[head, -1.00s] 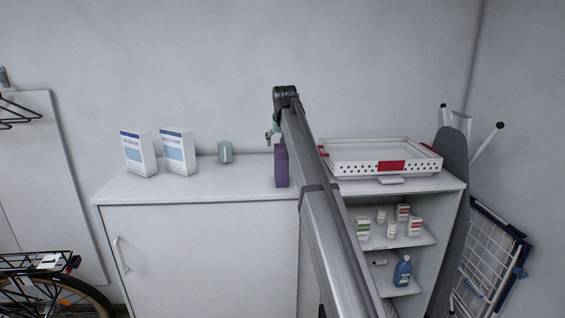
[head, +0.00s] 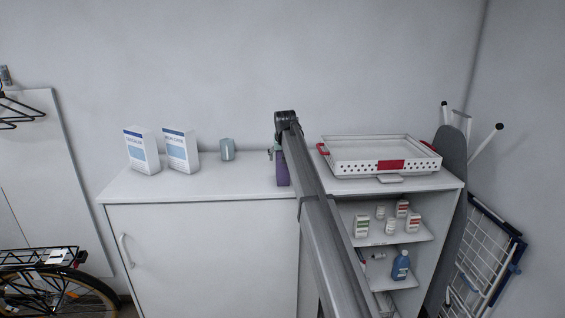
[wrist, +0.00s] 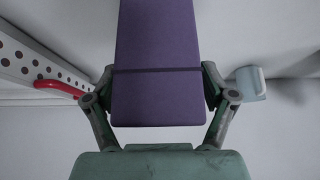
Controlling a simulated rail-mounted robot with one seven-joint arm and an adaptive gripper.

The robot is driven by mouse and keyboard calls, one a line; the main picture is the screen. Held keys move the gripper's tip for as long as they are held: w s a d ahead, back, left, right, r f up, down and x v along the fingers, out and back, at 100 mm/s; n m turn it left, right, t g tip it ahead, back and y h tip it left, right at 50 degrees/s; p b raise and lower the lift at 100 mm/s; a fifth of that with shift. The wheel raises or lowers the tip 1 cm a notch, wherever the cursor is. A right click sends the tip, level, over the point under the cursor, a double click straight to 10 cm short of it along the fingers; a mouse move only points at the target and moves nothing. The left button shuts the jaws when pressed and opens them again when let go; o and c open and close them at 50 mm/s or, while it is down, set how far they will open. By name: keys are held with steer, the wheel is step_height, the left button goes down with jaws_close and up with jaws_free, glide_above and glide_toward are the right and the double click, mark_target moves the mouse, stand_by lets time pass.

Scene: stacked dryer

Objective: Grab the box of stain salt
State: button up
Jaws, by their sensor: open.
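A purple box (head: 283,170) stands upright on the white cabinet top, partly hidden behind my arm in the head view. No name can be read on it. In the wrist view the purple box (wrist: 157,45) fills the space between the two fingers of my gripper (wrist: 158,88). The fingers are open, one on each side of the box. Whether they touch it cannot be told. In the head view my gripper (head: 271,154) is mostly hidden, at the box's upper left. Two white and blue boxes (head: 142,150) (head: 181,150) stand farther left; their small print is unreadable.
A blue-grey cup (head: 227,150) stands between the white boxes and the purple box. A white perforated tray (head: 345,169) with red handles lies right of my arm. Open shelves (head: 395,240) below hold small cartons and a blue bottle (head: 401,266). A wall stands behind.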

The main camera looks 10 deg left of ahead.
steer(key=c, duration=1.4)
steer(key=shift+r, duration=0.1)
steer(key=shift+r, duration=0.1)
